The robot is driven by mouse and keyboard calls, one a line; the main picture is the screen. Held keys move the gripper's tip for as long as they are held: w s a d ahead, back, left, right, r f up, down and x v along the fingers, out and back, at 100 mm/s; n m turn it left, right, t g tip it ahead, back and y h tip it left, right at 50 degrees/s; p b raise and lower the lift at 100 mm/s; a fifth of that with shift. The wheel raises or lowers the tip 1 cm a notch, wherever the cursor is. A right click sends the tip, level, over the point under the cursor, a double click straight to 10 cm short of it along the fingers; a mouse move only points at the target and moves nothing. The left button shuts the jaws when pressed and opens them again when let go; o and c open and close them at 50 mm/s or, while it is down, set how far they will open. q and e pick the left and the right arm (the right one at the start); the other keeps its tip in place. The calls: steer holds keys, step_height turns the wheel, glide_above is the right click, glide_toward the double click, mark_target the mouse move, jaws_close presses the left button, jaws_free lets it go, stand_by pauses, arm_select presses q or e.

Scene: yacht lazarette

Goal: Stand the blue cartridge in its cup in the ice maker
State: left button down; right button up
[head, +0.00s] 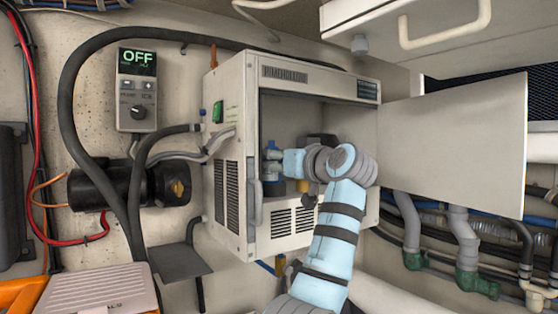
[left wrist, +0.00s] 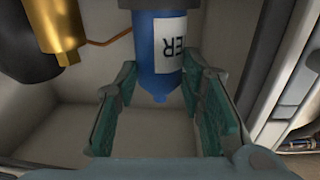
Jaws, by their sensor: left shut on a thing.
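The ice maker (head: 245,85) is a pale box with its door (head: 455,150) open to the right. My left arm comes from below into its opening. My left gripper (head: 275,163) is shut on the blue cartridge (head: 270,147) near the left side of the opening. In the left wrist view the blue cartridge (left wrist: 152,50), with a white label, is between the two fingertips (left wrist: 160,80). That view looks upside down, so the cartridge stands about upright. A dark round part (left wrist: 165,4) is at its lower end. Whether this is the cup, and whether the cartridge is seated, I cannot tell. My right gripper is not in view.
A brass fitting (left wrist: 58,25) is close to the cartridge inside the ice maker. A controller reading OFF (head: 137,88), black hoses (head: 68,110) and a black pump (head: 125,187) are on the left wall. Pipes (head: 460,235) run below the door. A drawer (head: 415,25) hangs above right.

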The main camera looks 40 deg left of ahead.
arm_select(q)
steer(key=shift+f, duration=0.2)
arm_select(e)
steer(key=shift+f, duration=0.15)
arm_select(q)
steer(key=c, duration=1)
jaws_free()
steer(key=v, duration=1.2)
steer(key=shift+f, duration=0.1)
